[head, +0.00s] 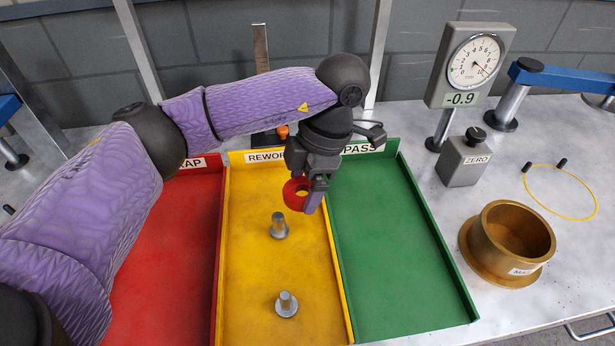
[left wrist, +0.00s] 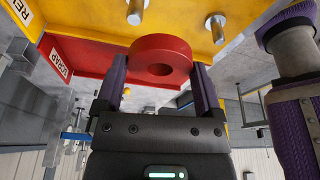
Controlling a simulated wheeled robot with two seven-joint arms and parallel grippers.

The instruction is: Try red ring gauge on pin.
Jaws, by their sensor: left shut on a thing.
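The red ring gauge (head: 293,194) is held in my left gripper (head: 312,197), above the yellow REWORK tray (head: 245,240). In the left wrist view the red ring gauge (left wrist: 158,58) sits between the two fingers, its hole visible. Two grey metal pins stand upright in the yellow tray. The farther pin (head: 279,226) is just below and left of the ring in the head view; the nearer pin (head: 287,303) is at the front. The ring is apart from both pins in the head view. My right gripper is not in view.
The red SCRAP tray (head: 185,225) is on the left and the empty green PASS tray (head: 385,240) on the right. A dial gauge (head: 472,62) reading -0.9, a ZERO block (head: 464,160), a brass cup (head: 508,243) and a yellow loop (head: 560,192) stand or lie farther right.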

